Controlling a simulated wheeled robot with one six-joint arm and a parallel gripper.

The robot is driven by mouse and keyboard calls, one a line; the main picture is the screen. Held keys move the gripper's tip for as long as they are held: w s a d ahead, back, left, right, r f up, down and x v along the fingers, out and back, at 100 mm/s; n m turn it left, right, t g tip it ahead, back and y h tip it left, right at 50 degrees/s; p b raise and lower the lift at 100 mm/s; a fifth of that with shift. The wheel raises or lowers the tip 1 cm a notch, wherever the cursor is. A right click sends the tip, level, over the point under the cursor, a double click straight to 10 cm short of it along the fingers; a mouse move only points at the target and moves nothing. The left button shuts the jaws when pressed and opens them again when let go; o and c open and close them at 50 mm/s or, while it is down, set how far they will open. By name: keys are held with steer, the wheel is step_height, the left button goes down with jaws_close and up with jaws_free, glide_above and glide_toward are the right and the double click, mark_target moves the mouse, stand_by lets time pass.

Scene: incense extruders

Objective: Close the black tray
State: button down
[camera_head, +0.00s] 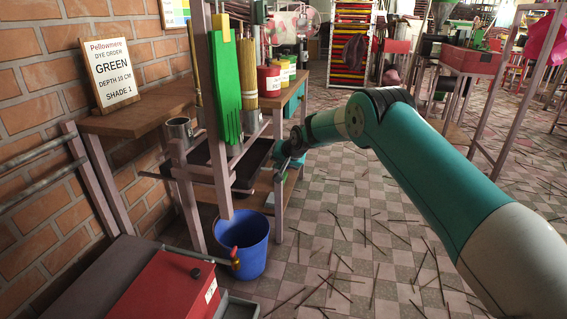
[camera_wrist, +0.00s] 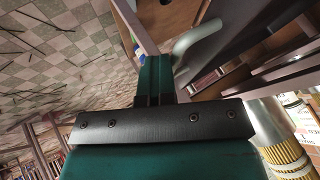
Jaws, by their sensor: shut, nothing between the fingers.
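The black tray (camera_head: 256,155) sits in the metal-post stand, below the hanging green bundle, which hides part of it. My gripper (camera_head: 281,152) is at the right end of the tray, close to it; I cannot tell whether they touch. In the wrist view my gripper (camera_wrist: 155,62) is shut with nothing in it. A curved grey handle (camera_wrist: 195,40) lies just to the right of its fingers, beside a dark panel that may be part of the tray. I cannot tell how far the tray is pulled out.
A blue bucket (camera_head: 241,243) stands on the floor below the tray. A red box (camera_head: 168,290) is at the front left. A metal can (camera_head: 180,130) stands beside the stand. Thin sticks litter the tiled floor (camera_head: 345,225) at the right, which is otherwise fairly open.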

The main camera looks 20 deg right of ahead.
steer(key=s+d+r+p, duration=0.3)
steer(key=s+d+r, duration=0.2)
steer(key=s+r, duration=0.25)
steer(key=s+a+r+n+g+y, duration=0.1)
steer(key=s+a+r+n+g, duration=0.15)
steer(key=s+a+r, duration=0.5)
steer(key=s+a+r+n+g+y, duration=0.1)
steer(key=s+a+r+n, duration=0.3)
steer(key=s, duration=0.6)
steer(key=s+a+r+n+g+p, duration=0.1)
steer(key=s+r+n+g, duration=0.15)
steer(key=s, duration=1.25)
steer(key=s+a+r+n+g, duration=0.1)
steer(key=s+r+n+g, duration=0.15)
steer(key=s, duration=1.35)
step_height(320, 180, up, 27)
steer(key=w+p, duration=0.1)
steer(key=p, duration=2.5)
steer(key=shift+a+t+p, duration=0.2)
steer(key=shift+t+p, duration=0.1)
steer(key=shift+t, duration=0.15)
